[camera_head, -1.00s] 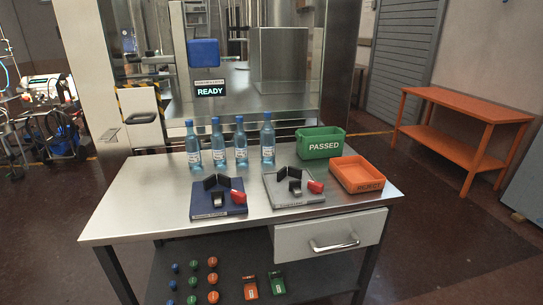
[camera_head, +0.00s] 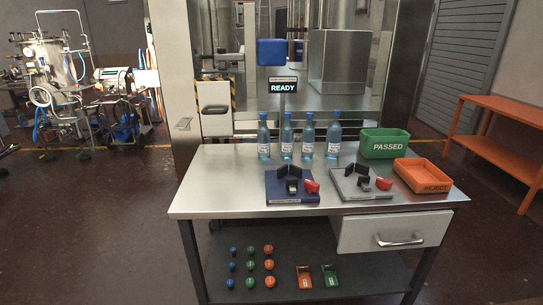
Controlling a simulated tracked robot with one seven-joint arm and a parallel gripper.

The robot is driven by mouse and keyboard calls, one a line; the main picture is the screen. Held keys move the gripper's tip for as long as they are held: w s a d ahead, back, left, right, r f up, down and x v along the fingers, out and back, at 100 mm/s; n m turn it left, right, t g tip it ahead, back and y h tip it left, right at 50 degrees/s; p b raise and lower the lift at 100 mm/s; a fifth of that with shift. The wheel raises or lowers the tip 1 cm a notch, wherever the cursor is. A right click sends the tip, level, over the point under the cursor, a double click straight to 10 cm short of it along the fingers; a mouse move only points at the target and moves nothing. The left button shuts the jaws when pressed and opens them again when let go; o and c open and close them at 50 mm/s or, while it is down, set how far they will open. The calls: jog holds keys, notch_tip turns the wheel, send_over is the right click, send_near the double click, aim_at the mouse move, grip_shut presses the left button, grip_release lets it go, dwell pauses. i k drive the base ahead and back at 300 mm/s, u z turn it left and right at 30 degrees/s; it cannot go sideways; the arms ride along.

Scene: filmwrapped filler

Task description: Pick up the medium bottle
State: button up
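Several blue-tinted bottles with blue caps and white labels stand upright in a row at the back of the steel table. From left to right they are a first bottle (camera_head: 264,137), a second bottle (camera_head: 287,137), a third bottle (camera_head: 308,137) and a fourth bottle (camera_head: 333,137). They look alike in size, so I cannot tell which is the medium one. My gripper and arm are not in view.
The steel table (camera_head: 225,190) also bears a blue fixture (camera_head: 280,196), a grey fixture (camera_head: 350,192), a green PASSED bin (camera_head: 384,144) and an orange bin (camera_head: 424,175). Coloured balls lie on the lower shelf (camera_head: 370,278). An orange bench (camera_head: 500,150) stands right. Floor in front is clear.

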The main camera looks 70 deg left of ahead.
aim_at(263, 133)
jog(key=u, duration=0.1)
jog(key=i, duration=0.15)
jog(key=u, duration=2.25)
jog(key=k, duration=0.9)
jog(key=u, duration=0.15)
jog(key=i, duration=0.9)
jog(key=z, duration=0.15)
